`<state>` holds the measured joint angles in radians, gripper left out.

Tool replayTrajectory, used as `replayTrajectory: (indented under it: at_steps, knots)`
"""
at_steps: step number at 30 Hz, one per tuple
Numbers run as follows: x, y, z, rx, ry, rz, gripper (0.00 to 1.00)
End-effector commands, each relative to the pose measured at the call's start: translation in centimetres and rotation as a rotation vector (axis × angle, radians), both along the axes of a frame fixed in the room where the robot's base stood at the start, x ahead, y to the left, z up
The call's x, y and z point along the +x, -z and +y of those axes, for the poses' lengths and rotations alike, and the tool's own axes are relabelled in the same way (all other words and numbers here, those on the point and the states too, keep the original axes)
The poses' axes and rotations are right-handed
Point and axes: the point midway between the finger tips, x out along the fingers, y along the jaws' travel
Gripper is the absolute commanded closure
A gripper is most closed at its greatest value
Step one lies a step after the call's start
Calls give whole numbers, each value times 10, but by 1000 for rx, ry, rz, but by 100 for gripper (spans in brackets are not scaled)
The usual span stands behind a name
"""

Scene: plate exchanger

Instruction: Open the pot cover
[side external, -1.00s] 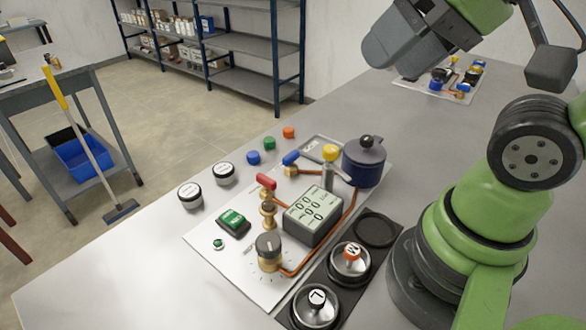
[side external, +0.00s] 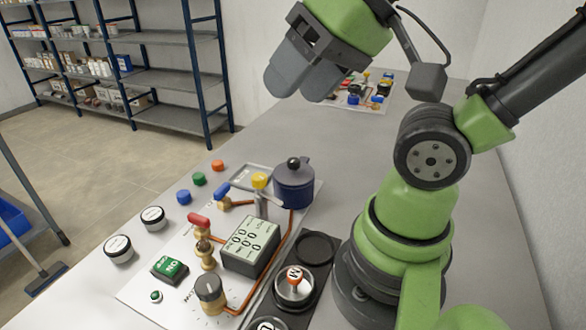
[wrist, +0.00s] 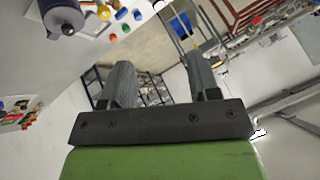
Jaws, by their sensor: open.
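The dark blue pot (side external: 294,188) stands upright at the far right corner of the white panel. Its cover (side external: 293,170) is on it, with a round black knob (side external: 293,162) on top. My gripper (side external: 296,93) is open and empty, above the pot in the picture and apart from it. In the wrist view the pot (wrist: 58,14) is at the upper left, partly cut by the frame edge, with its knob (wrist: 68,30) showing. My gripper (wrist: 158,60) shows two spread fingers with nothing between them, the pot off to their left.
A yellow-topped valve (side external: 259,182) stands close left of the pot. A grey display box (side external: 250,245), a black tray (side external: 318,268) with a lettered lid (side external: 294,285), and loose coloured caps (side external: 199,179) are nearby. Another panel (side external: 360,98) lies behind. Bare table surrounds them.

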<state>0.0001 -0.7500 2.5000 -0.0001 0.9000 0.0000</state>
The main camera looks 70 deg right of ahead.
Motion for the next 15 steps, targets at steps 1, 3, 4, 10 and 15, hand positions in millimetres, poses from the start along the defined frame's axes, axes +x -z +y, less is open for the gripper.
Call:
replayTrajectory:
  at_steps: [1,3,4,10,15]
  knots:
    - [0,0,0,-1,0,1,45]
    - [3,0,-2,-9,5,12,45]
    - [6,1,-4,-16,8,22,45]
    - [41,13,-37,-102,51,167,45]
    - [73,41,-85,-165,71,342,45]
